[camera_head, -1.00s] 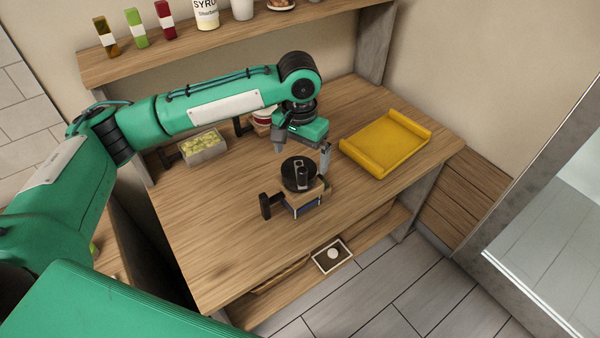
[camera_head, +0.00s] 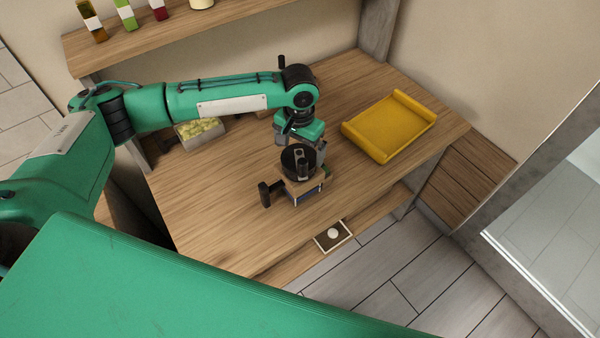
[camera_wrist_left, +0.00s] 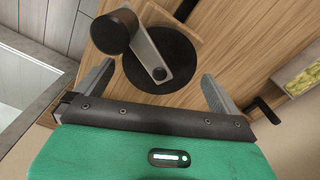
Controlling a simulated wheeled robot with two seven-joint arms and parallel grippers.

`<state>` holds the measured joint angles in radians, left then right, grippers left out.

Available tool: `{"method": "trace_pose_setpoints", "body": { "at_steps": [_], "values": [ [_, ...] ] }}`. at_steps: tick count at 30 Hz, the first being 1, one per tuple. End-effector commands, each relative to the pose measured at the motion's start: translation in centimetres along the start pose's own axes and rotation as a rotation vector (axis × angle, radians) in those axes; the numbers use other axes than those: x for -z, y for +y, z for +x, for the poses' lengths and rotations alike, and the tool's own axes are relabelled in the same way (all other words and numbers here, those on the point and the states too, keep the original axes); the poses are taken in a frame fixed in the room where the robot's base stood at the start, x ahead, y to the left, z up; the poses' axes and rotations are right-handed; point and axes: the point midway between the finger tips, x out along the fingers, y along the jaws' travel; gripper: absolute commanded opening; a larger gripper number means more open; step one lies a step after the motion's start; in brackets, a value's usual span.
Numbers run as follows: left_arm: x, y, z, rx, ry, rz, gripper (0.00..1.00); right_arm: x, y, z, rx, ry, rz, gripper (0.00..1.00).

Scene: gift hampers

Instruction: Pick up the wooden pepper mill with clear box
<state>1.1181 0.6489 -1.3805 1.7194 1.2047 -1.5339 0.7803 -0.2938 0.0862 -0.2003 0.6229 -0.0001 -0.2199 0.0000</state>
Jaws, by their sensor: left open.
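The pepper mill (camera_head: 303,187) stands upright on the wooden table, with a wooden body, a round black top and a black crank. A dark bluish panel shows on its front; I cannot tell whether it is the clear box. In the left wrist view its black top (camera_wrist_left: 176,66) and crank fill the upper middle. My left gripper (camera_head: 302,149) is open just above and behind the mill's top. In the left wrist view the fingers (camera_wrist_left: 158,74) lie either side of the black top, with gaps. My right gripper is out of view.
A yellow tray (camera_head: 389,126) lies right of the mill. A pale box of green pieces (camera_head: 200,131) stands at the back left, partly behind my arm. A black handle (camera_head: 264,194) stands at the mill's left. A shelf (camera_head: 180,32) with bottles runs along the wall.

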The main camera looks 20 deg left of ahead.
Motion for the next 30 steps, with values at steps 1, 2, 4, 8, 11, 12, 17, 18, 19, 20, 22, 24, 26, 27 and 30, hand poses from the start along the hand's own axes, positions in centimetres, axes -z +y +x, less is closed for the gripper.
{"method": "trace_pose_setpoints", "body": {
  "at_steps": [1,2,4,8,11,12,17,18,19,20,22,24,26,27,30],
  "values": [
    [0.0,0.0,0.2,0.001,-0.002,-0.001,1.00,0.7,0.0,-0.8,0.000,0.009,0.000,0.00],
    [0.0,0.0,0.6,0.002,-0.003,-0.001,1.00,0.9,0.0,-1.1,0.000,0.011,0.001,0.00],
    [0.1,0.0,1.5,0.001,-0.003,-0.001,1.00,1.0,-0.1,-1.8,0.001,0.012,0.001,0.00],
    [0.2,0.0,3.5,0.001,-0.003,-0.002,1.00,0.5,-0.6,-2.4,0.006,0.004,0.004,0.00],
    [0.2,0.1,4.2,0.000,0.000,-0.001,1.00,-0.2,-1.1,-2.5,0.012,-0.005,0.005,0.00],
    [0.2,0.1,4.4,0.000,0.000,-0.001,1.00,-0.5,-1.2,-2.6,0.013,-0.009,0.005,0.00],
    [0.2,0.1,4.5,0.000,0.000,0.000,1.00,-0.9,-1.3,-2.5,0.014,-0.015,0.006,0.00],
    [0.2,0.1,4.5,0.000,0.000,0.000,1.00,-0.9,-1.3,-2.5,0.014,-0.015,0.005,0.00],
    [0.2,0.1,4.5,0.000,0.000,0.000,0.94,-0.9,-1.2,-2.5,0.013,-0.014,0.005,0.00],
    [0.2,0.1,4.5,0.000,0.000,-0.001,0.88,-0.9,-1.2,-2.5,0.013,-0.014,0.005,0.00],
    [0.2,0.1,4.5,0.000,0.000,-0.001,0.74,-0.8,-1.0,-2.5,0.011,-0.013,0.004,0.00],
    [0.2,0.1,4.5,0.000,0.000,-0.001,0.61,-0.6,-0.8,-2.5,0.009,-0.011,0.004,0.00],
    [0.2,0.1,4.5,0.000,0.000,-0.001,0.49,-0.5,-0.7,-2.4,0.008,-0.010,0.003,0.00],
    [0.2,0.1,4.5,0.000,0.000,-0.001,0.41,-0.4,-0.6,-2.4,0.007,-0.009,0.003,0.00],
    [0.2,0.0,4.5,0.000,0.000,-0.001,0.21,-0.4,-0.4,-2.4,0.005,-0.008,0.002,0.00]
  ]
}}
